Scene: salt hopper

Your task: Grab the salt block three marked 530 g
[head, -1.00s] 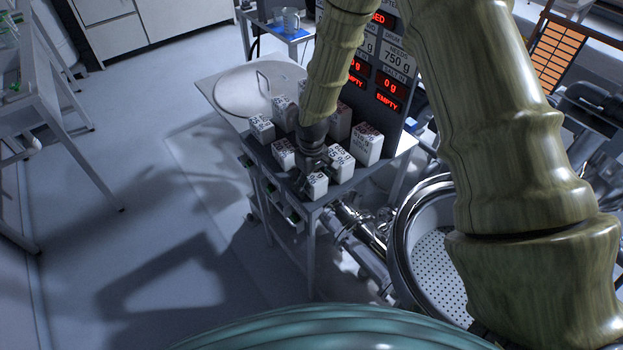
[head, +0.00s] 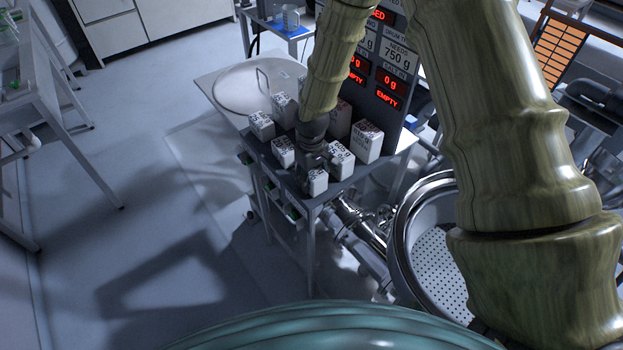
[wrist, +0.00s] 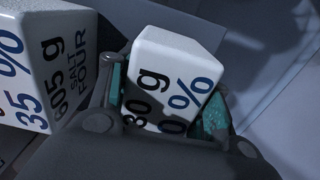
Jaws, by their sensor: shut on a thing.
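The salt block between my fingers is a white block with black and blue print (wrist: 172,72). Its visible print reads "30 g" and part of a percent figure; the first digit and the name are hidden. In the head view it is the small front block (head: 317,183) at the near corner of the bench. My gripper (wrist: 165,103) is shut on it, one teal-padded finger on each side. In the head view my gripper (head: 311,165) reaches down from above. I cannot tell whether the block is clear of the bench. Salt four, marked 605 g and 35 % (wrist: 50,75), stands close on the left.
Several other white blocks stand around, including a tall one (head: 367,143) and one at the left (head: 262,125). A dark panel with red readouts (head: 390,85) rises behind them. A steel perforated basin (head: 440,270) is at the right. The floor at the left is clear.

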